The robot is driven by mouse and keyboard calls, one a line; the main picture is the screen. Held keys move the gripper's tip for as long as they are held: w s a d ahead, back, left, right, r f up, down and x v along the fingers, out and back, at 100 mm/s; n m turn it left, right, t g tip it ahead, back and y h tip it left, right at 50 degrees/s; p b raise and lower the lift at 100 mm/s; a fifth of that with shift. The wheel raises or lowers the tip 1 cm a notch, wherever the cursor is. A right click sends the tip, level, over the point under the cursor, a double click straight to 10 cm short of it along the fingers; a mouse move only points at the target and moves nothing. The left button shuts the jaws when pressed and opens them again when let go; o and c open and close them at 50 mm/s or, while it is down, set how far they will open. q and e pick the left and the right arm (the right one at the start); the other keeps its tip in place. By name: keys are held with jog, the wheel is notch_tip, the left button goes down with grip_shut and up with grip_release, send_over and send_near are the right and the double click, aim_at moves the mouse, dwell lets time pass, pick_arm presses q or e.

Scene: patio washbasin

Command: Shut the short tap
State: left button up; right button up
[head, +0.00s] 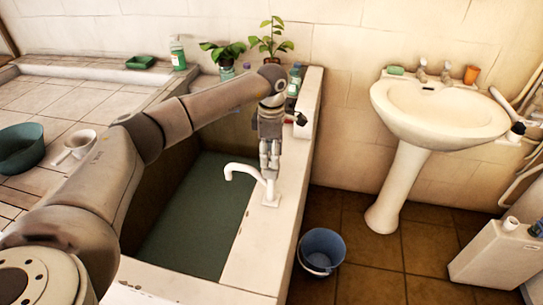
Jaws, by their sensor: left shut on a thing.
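A white tap (243,170) with a curved spout stands on the right ledge of the filled basin. Its spout points left over the water, and no stream shows from it. My left gripper (269,163) comes down from above and is shut on the top of this tap, with the fingers hiding its handle. Whether the handle is turned on or off cannot be told. My right gripper is not in view.
The sunken basin holds greenish water (195,220). Bottles and potted plants (270,40) stand at the back. A blue bucket (322,248) is on the floor right of the ledge (255,245). A pedestal washbasin (440,120) with two small taps stands at right.

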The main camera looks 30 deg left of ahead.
pick_arm(q)
jog(key=shift+r+m, duration=0.1)
jog(key=shift+m, duration=0.5)
jog(key=o, duration=1)
notch_tip(320, 180, up, 12)
dwell(0.5)
